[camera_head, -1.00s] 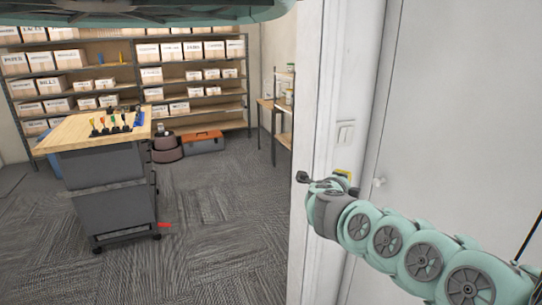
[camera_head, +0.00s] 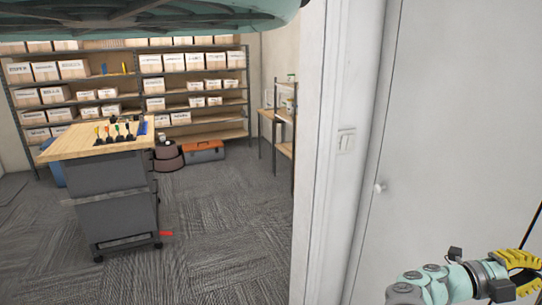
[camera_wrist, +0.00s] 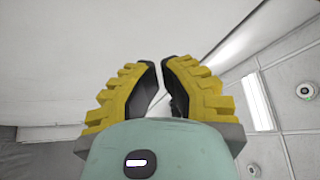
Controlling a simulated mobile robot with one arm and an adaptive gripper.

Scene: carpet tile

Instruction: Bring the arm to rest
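My gripper (camera_head: 537,272) is at the lower right of the head view, in front of the white door, with yellow ridged fingers partly cut off by the picture's edge. In the wrist view my gripper (camera_wrist: 160,62) points away from the camera. Its dark finger pads come almost together with only a thin gap, and nothing is held between them. My teal arm enters from the bottom edge of the head view and reaches right.
A white door (camera_head: 450,150) with a knob (camera_head: 379,188) and its frame fill the right side. A wood-topped tool cart (camera_head: 110,195) stands at left on grey carpet (camera_head: 215,230). Shelves of boxes (camera_head: 195,105) and an orange toolbox (camera_head: 203,151) are behind.

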